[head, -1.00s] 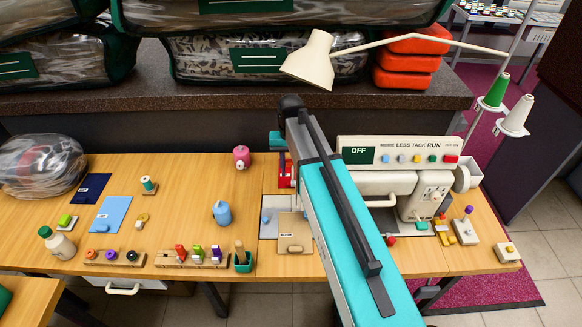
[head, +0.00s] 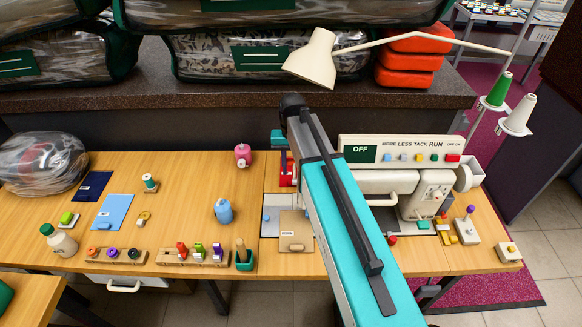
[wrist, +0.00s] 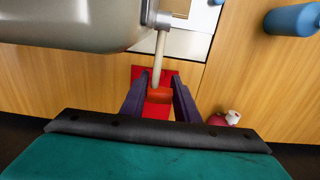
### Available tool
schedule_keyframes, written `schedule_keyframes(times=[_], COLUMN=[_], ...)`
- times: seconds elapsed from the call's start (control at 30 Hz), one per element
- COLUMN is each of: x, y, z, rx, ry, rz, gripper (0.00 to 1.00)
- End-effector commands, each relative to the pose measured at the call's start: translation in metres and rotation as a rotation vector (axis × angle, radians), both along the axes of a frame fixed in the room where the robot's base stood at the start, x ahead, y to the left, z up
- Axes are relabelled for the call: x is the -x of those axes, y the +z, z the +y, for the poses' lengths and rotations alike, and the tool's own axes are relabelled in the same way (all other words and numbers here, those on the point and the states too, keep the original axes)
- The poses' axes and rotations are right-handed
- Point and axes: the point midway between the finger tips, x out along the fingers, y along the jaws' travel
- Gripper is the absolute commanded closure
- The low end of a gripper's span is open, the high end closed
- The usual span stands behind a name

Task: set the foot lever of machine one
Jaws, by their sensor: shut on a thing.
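The sewing machine (head: 385,183), cream with a panel reading OFF, stands at the right of the wooden table. In the wrist view its rounded grey body (wrist: 75,22) fills the top left. A pale rod comes down from it to a red end piece (wrist: 158,94), which I take as the foot lever, over a red plate (wrist: 148,73). My gripper (wrist: 159,99) has its dark fingers on either side of the red end piece and is shut on it. In the head view my teal arm covers the machine's left part and the fingertips; a red part (head: 286,172) shows beside it.
Thread spools and small blocks line the table's front. A cream lamp (head: 312,62) hangs above my arm. Bagged comforters (head: 265,58) fill the shelf behind.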

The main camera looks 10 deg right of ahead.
Motion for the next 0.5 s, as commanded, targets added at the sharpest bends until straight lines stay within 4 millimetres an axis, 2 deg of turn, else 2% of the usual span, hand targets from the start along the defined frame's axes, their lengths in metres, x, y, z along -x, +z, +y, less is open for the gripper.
schedule_keyframes(times=[0.2,0.23,0.3,0.33,0.5], x=[0.0042,0.0042,0.0038,0.0035,0.0023], y=[-0.0012,-0.0012,-0.0011,-0.0009,-0.0004], z=[0.0009,0.0010,0.0010,0.0011,0.0011], rx=[0.000,0.000,0.000,0.000,0.000], ry=[0.002,0.002,0.002,0.002,0.002], rz=[0.011,0.011,0.010,0.009,0.006], gripper=[1.00,0.70,0.58,0.53,0.53])
